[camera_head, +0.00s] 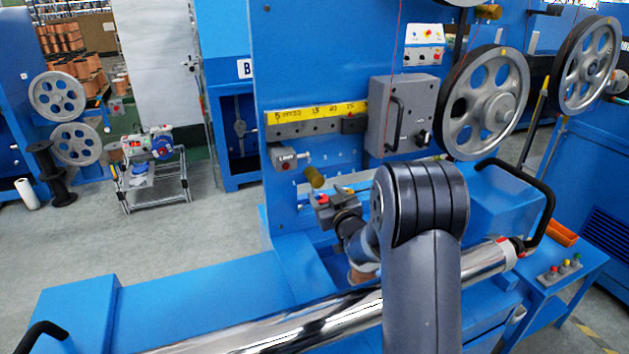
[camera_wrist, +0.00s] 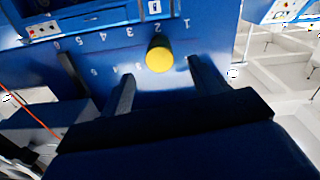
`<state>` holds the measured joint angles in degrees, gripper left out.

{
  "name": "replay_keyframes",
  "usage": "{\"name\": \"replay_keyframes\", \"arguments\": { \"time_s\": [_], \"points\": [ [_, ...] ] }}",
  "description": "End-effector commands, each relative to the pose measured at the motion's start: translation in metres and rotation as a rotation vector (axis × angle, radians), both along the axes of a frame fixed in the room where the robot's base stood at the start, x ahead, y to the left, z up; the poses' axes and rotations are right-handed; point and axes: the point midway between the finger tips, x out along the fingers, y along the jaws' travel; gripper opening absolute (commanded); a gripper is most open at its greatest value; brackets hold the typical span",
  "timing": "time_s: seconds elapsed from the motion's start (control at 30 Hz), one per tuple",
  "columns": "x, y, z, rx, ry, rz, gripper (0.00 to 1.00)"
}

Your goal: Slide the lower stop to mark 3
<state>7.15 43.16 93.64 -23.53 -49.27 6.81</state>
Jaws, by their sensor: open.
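In the head view the lower stop (camera_head: 288,157) is a grey block with a white label on the blue panel, below the yellow scale strip. A brass-yellow knob (camera_head: 315,177) sticks out below and right of it. In the wrist view the round yellow knob (camera_wrist: 159,57) appears just below the number 2 of an upside-down number row (camera_wrist: 130,32). My gripper (camera_wrist: 163,78) is open, its dark fingers on either side of the knob and apart from it. My gripper also shows in the head view (camera_head: 323,200), just below the knob. The stop's exact mark is unclear.
A yellow scale strip (camera_head: 315,113) with a dark rail lies above the stop. A grey control box (camera_head: 403,115) and a large pulley wheel (camera_head: 485,103) stand to the right. A chrome roller (camera_head: 300,325) crosses the front.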

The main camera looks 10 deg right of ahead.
Motion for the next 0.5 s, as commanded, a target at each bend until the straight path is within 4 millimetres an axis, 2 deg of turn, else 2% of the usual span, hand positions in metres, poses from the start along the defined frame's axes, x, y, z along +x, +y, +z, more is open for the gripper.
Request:
{"name": "replay_keyframes", "arguments": {
  "time_s": [0.2, 0.5],
  "points": [
    [0.039, 0.007, 0.001, 0.001, -0.001, 0.000, 0.59],
    [0.071, 0.014, 0.001, 0.000, 0.000, 0.000, 0.59]
  ]
}}
